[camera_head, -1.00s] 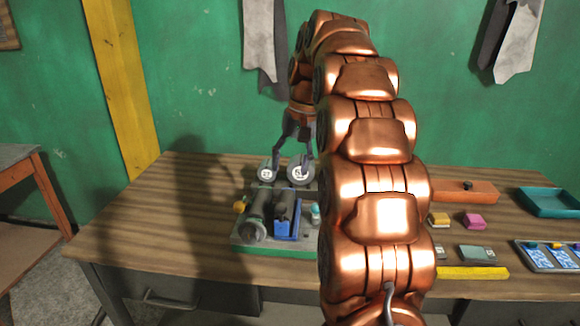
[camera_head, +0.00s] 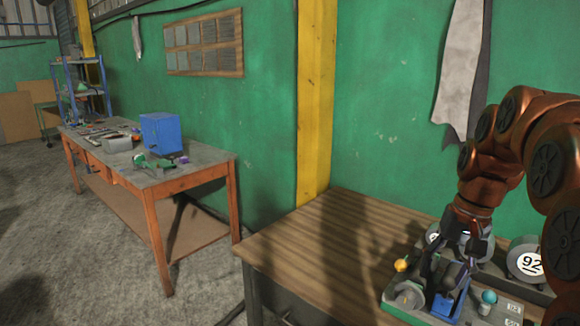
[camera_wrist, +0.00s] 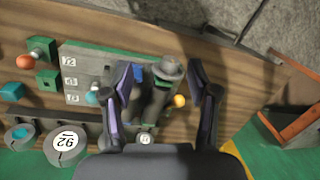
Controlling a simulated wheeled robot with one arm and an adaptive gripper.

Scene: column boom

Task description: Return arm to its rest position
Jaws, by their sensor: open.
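My arm comes in from the right in the head view, bent over and pointing down. My gripper (camera_head: 447,262) is open and hangs over a green-and-grey tray (camera_head: 398,311) on the striped wooden bench (camera_head: 330,225). In the wrist view its two fingers (camera_wrist: 160,72) are spread, with nothing held between them. Below and between them show a grey cylinder (camera_wrist: 168,70) and part of a blue piece (camera_wrist: 134,70), both on the tray. The blue piece (camera_head: 443,308) also shows in the head view. The fingers hide part of the tray.
Round weights, one marked 92 (camera_head: 528,262), stand behind the tray. A yellow ball (camera_head: 401,265) is at its left. The bench's left part is clear. A second table (camera_head: 205,171) with a blue box (camera_head: 160,133) stands further left, with open floor before it.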

